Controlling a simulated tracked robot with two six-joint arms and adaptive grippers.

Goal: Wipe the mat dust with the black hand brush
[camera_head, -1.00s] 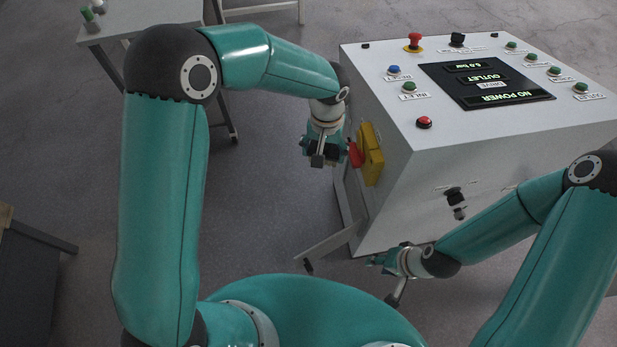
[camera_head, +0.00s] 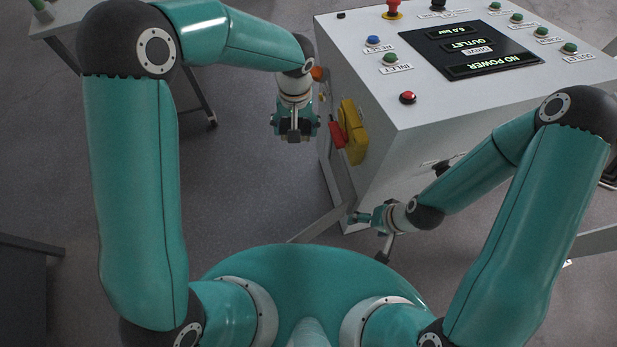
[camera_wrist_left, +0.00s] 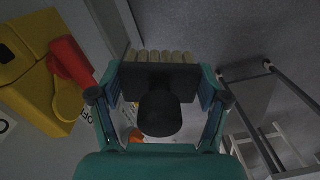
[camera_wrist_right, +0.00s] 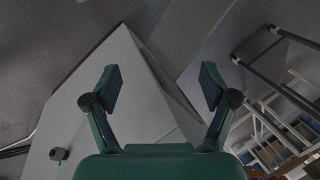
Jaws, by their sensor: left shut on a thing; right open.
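The black hand brush (camera_wrist_left: 160,112) is between the fingers of my left gripper (camera_wrist_left: 158,88); its pale bristles show beyond its dark block in the left wrist view. In the head view my left gripper (camera_head: 293,132) hangs left of the control cabinet, close to the yellow and red switch. My right gripper (camera_head: 366,217) is low by the cabinet's near bottom corner. In the right wrist view the right gripper (camera_wrist_right: 160,75) is open, with nothing between its fingers. I see no mat or dust in any view.
The grey control cabinet (camera_head: 385,125) with buttons and a dark display fills the right. Its yellow switch plate (camera_head: 352,132) with a red handle (camera_head: 337,135) sticks out towards my left arm. A table (camera_head: 62,22) stands at the upper left. Floor (camera_head: 235,190) between is bare.

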